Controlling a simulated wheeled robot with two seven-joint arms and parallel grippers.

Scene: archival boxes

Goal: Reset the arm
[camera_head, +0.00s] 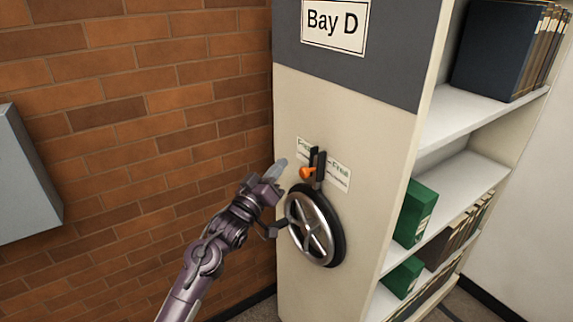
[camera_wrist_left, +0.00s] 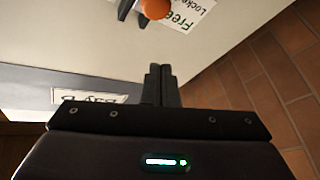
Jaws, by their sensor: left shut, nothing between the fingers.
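My left arm rises from the bottom of the head view. Its gripper (camera_head: 280,167) is shut and empty, in front of the pale shelf end panel (camera_head: 295,105), left of an orange-knobbed lever (camera_head: 307,172). In the left wrist view the dark fingers (camera_wrist_left: 161,84) are together with nothing between them, and the orange knob (camera_wrist_left: 156,8) shows beyond them at the top. A spoked handwheel (camera_head: 316,226) is below the lever, beside my wrist. I cannot tell whether the gripper touches the panel. My right gripper is not in view.
A label (camera_head: 339,176) reading partly "Free" sits behind the lever. A "Bay D" sign (camera_head: 335,25) is above. Shelves with green boxes (camera_head: 416,213) and dark binders (camera_head: 500,48) are at right. A brick wall (camera_head: 110,150) and grey wall box (camera_head: 22,175) are at left.

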